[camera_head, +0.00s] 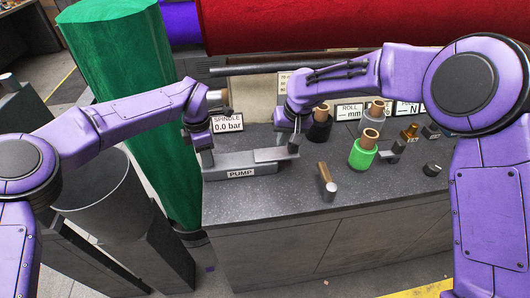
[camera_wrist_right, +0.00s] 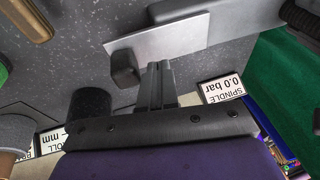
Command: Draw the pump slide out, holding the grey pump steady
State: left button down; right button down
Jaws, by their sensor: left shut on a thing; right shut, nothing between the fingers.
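The grey pump (camera_head: 235,172) lies on the dark counter, its front labelled PUMP. Its slide, a flat light-grey plate (camera_head: 268,156), sticks out at the right; it also shows in the right wrist view (camera_wrist_right: 185,36). A dark knob (camera_wrist_right: 124,68) stands at the slide's outer end. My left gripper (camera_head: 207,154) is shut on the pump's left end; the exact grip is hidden. My right gripper (camera_wrist_right: 160,66) is shut and empty, its fingertips at the plate's edge, close beside the knob on its pump side. I cannot tell whether they touch the knob.
The SPINDLE sign (camera_head: 228,123) reads 0.0 bar behind the pump. The front of the counter (camera_head: 260,200) is bare.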

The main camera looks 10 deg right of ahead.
aim_at(279, 153)
pick_arm(q)
jog(key=shift+f, duration=0.1)
pick_arm(e)
jog(key=r, duration=0.2)
jog(key=a+r, duration=0.1)
jog(key=r, duration=0.1)
dwell(0.4)
pick_arm(q)
grip_release()
dwell(0.4)
pick_arm(e)
jog(key=shift+r, duration=0.1)
pick_arm(q)
jog(key=shift+r+p, duration=1.5)
jog(key=shift+p, duration=0.1)
pick_arm(e)
jog(key=shift+r, duration=1.5)
